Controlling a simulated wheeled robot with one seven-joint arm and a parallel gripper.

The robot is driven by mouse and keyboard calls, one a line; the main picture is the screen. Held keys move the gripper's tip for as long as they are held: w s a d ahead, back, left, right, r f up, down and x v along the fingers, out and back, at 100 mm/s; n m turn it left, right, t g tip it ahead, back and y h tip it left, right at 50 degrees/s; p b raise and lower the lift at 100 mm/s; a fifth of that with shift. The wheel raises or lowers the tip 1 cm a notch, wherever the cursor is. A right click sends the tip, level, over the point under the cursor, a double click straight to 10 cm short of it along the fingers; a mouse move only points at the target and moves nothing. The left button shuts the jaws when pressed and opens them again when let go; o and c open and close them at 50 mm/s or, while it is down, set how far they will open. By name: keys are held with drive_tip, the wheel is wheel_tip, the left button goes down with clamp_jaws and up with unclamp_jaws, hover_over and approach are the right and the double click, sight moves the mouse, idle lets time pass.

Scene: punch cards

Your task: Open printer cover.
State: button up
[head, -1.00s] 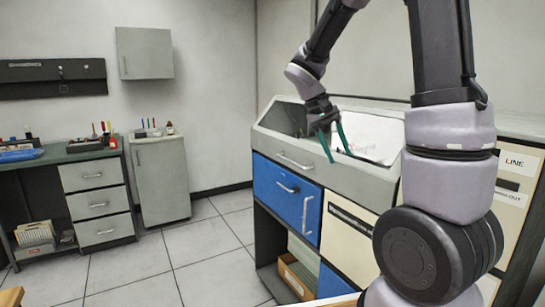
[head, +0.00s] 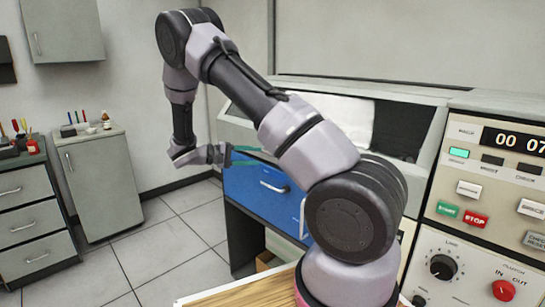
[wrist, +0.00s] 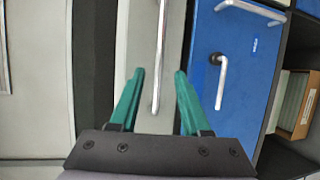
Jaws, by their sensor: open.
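The printer is a grey cabinet with a sloped window, and its grey cover (head: 234,132) is down, partly hidden behind my arm in the head view. In the wrist view the cover's grey front panel (wrist: 138,45) carries a metal bar handle (wrist: 161,50). My gripper (head: 232,155) is at the front left of the printer. In the wrist view its green fingers (wrist: 158,88) are apart, with the handle's near end between them in the picture. I cannot tell whether they touch it. The handle is hidden in the head view.
Below the cover is a blue panel (head: 250,188) with handles; the wrist view shows an open shelf with a box (wrist: 298,105). A control panel (head: 495,175) stands at right. A small cabinet (head: 100,180) is at left, with free tiled floor between.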

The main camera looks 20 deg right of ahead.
drive_tip(key=d, duration=0.3)
drive_tip(key=d+f, duration=0.1)
drive_tip(key=d, duration=0.5)
drive_tip(key=shift+s+d+f, duration=0.3)
drive_tip(key=shift+d+f, duration=0.05)
clamp_jaws()
idle(0.9)
